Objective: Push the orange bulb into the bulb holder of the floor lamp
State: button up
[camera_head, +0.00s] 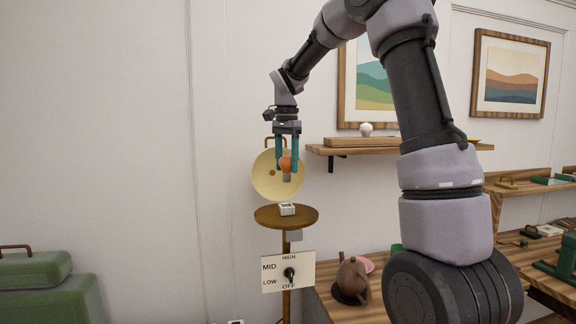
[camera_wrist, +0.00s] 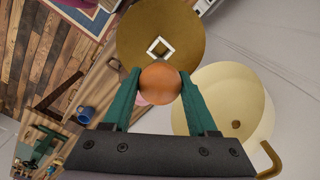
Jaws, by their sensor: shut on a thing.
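The orange bulb (camera_head: 285,164) is held between the green fingers of my gripper (camera_head: 287,166), with its base pointing down. It also shows between the fingers in the wrist view (camera_wrist: 160,84). The floor lamp has a round brown plate (camera_head: 265,216) with a small white square bulb holder (camera_head: 287,209) on top. In the wrist view the holder (camera_wrist: 159,47) lies beyond the bulb, and its square opening is empty. The bulb is above the holder and apart from it. The lamp's cream shade (camera_head: 265,187) is tilted behind the bulb.
A dial panel (camera_head: 288,272) marked OFF, LOW, MID and HIGH is below the plate. A wooden wall shelf (camera_head: 345,150) and a bench with a brown teapot (camera_head: 352,280) are at the right. A green case (camera_head: 45,290) is at the lower left.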

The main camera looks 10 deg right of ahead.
aim_at(286, 181)
jog(key=shift+a+f, duration=0.1)
jog(key=shift+f, duration=4.25)
jog(key=shift+f, duration=0.6)
jog(key=o, duration=1.4)
